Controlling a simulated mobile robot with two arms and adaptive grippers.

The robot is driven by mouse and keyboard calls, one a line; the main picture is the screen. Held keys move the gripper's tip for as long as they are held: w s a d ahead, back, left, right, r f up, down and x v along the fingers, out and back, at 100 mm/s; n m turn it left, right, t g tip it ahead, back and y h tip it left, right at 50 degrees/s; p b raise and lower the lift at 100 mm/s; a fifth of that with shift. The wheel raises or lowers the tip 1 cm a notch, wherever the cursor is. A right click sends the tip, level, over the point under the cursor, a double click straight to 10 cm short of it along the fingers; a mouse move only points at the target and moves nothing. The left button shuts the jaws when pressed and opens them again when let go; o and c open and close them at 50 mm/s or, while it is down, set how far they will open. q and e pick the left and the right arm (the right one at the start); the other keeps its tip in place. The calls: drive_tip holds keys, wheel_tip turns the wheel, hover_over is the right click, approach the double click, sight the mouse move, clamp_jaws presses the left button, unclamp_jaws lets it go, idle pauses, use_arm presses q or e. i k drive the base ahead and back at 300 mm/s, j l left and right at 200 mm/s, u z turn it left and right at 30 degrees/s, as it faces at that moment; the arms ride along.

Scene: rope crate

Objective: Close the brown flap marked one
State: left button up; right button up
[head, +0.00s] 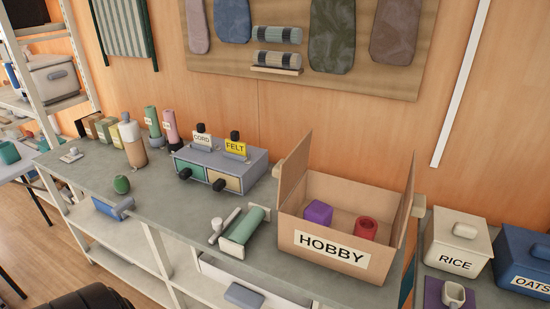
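An open brown cardboard box (325,270) with a white label reading HOBBY stands on the grey worktop at the right. One brown flap (296,170) stands up at its left side. Another brown flap (406,203) stands up at its right side. I can see no mark for one on either flap. Inside the box are a purple block (318,212) and a red cylinder (365,228) with a dark hollow top. Neither of my grippers is in view.
A green roll on a holder (244,226) lies just left of the box. Further left are a drawer unit (222,165) with CORD and FELT tags, and several bottles. RICE (458,243) and OATS (522,262) canisters stand right of the box, with a small mug (453,294).

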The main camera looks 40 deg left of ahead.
sight(289, 171)
drive_tip(key=j, duration=2.1)
